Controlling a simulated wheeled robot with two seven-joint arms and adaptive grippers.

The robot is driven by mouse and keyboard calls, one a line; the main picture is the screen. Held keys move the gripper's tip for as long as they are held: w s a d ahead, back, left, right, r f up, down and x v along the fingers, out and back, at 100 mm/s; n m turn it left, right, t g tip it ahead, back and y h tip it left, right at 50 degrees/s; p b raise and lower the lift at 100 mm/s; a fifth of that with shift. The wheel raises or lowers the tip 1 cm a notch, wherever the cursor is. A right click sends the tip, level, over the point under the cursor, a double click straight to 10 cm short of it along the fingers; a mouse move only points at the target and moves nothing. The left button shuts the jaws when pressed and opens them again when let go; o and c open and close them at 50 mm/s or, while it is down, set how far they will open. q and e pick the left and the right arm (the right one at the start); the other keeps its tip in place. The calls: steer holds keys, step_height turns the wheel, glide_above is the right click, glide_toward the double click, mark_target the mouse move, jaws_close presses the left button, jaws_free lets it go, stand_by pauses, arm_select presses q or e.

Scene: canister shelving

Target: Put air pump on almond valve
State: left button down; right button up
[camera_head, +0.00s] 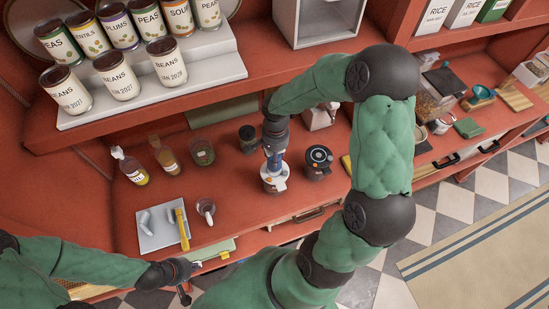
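My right gripper (272,146) points down over the counter. It seems shut on a slim blue and dark upright piece, which I take to be the air pump (274,162). The pump's lower end is over a pale canister (274,184). I cannot tell whether it touches the valve, and no almond label is readable. Another canister with a black lid and blue ring (319,157) stands just to the right. My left gripper (189,281) is open and empty, low at the front edge of the counter.
A grey tray (154,241) with a yellow-handled tool (182,230) lies left, beside a glass mug (206,210). Bottles (130,168) and a jar (202,152) stand behind. Labelled cans (118,75) fill a white riser above. The counter between mug and canisters is clear.

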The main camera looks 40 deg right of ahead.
steer(key=shift+w+d+f+p, duration=0.15)
steer(key=shift+f+p, duration=0.1)
steer(key=shift+f, duration=0.7)
steer(key=shift+w+f+p, duration=0.1)
steer(key=shift+f+p, duration=0.15)
steer(key=shift+f, duration=0.65)
steer(key=shift+f+b, duration=0.1)
steer(key=shift+b, duration=0.2)
steer(key=o, duration=1.3)
step_height(320, 180, up, 12)
steer(key=shift+d+r+b, duration=0.15)
steer(key=shift+b, duration=0.25)
